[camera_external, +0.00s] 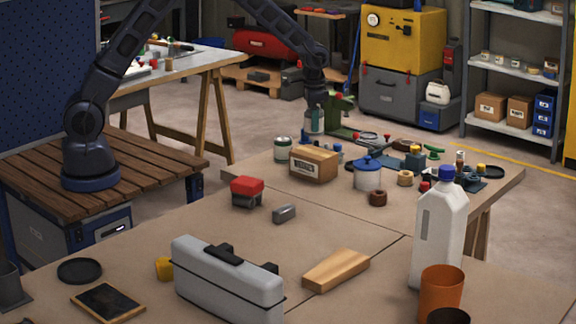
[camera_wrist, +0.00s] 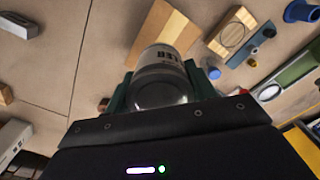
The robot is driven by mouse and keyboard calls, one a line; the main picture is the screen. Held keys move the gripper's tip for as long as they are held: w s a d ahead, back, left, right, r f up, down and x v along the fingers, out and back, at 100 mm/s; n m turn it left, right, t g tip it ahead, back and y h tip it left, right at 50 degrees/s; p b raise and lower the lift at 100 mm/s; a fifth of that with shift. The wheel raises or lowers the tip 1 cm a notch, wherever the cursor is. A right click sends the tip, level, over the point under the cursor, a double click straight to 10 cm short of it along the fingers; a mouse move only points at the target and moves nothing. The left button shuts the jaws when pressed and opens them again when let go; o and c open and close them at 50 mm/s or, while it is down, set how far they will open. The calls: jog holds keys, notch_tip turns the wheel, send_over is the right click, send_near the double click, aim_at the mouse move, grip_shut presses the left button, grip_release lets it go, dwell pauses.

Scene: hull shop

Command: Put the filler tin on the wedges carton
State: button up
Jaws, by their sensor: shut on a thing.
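My gripper (camera_external: 314,112) is shut on a grey metal tin (camera_external: 314,124), which appears to be the filler tin. In the wrist view the tin (camera_wrist: 161,75) sits between the dark green fingers of my gripper (camera_wrist: 161,88), with dark lettering too partial to read. The wedges carton (camera_external: 314,165) is a small brown box with a pale label on the far table. In the external view the tin appears above the carton's top, with a visible gap. I cannot tell how far behind the carton it is.
A white and green can (camera_external: 283,149) stands just left of the carton. A blue-lidded pot (camera_external: 367,175) stands to its right. A red-topped block (camera_external: 247,191) and a grey toolbox (camera_external: 227,283) are nearer the camera.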

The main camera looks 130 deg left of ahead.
jog(key=shift+f, duration=2.9)
jog(key=o, duration=1.2)
jog(key=shift+f, duration=0.15)
notch_tip(320, 180, up, 12)
jog(key=shift+r, duration=0.2)
